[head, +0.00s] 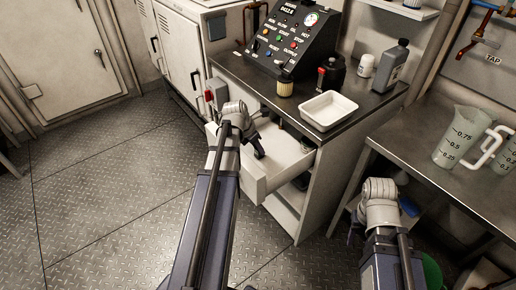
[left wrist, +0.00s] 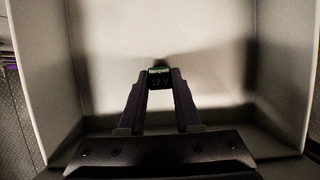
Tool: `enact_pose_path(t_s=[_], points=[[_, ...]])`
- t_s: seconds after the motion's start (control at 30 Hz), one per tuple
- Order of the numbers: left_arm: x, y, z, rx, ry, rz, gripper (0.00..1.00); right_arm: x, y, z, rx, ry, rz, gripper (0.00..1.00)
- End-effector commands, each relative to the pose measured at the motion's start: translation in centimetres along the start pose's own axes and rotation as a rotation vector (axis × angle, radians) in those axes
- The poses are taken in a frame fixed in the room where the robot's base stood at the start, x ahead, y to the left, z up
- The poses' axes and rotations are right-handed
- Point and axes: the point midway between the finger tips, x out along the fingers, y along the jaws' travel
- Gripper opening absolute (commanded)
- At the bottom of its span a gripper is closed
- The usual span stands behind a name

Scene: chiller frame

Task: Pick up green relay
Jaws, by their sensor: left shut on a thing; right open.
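The green relay (left wrist: 160,78) is a small dark block with a green top band and faint lettering. It sits between the fingertips of my left gripper (left wrist: 160,84) in the left wrist view, with the pale drawer interior around it. In the head view my left gripper (head: 259,152) reaches into the open white drawer (head: 284,172) under the counter, and the relay is hidden there. My right gripper (head: 354,232) is low at the right, beside the cabinet and mostly hidden by its own wrist.
The counter above the drawer holds a control panel (head: 292,42), a white tray (head: 328,110), a black container (head: 331,73) and a grey bottle (head: 394,66). Measuring jugs (head: 463,137) stand on the right bench. The floor at left is clear.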

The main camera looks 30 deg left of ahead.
Motion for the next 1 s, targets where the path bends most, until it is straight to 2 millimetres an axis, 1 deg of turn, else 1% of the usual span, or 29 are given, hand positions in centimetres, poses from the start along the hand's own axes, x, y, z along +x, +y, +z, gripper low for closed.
enact_pose_path(t_s=[0.03,0.17,0.5,0.6,0.77,1.0], points=[[-0.7,0.0,0.3,0.0,0.0,0.0,0.0,-0.7,0.1,0.0,0.0,0.0,0.0,0.5],[-2.0,0.0,0.8,0.0,0.0,0.0,0.0,-2.2,0.2,0.1,0.0,0.0,0.0,0.5],[-6.9,0.0,2.9,0.0,0.0,0.0,0.0,-7.4,0.7,0.4,0.001,0.0,0.0,0.5],[-8.0,0.0,3.3,0.0,0.0,0.0,0.0,-8.6,0.8,0.5,0.001,0.0,0.0,0.5],[-8.8,0.0,3.7,0.0,0.0,0.0,0.0,-9.5,0.9,0.6,0.001,0.0,0.0,0.5],[-8.7,0.0,3.6,0.0,0.0,0.0,0.0,-9.4,0.9,0.6,0.001,0.0,0.0,0.5]])
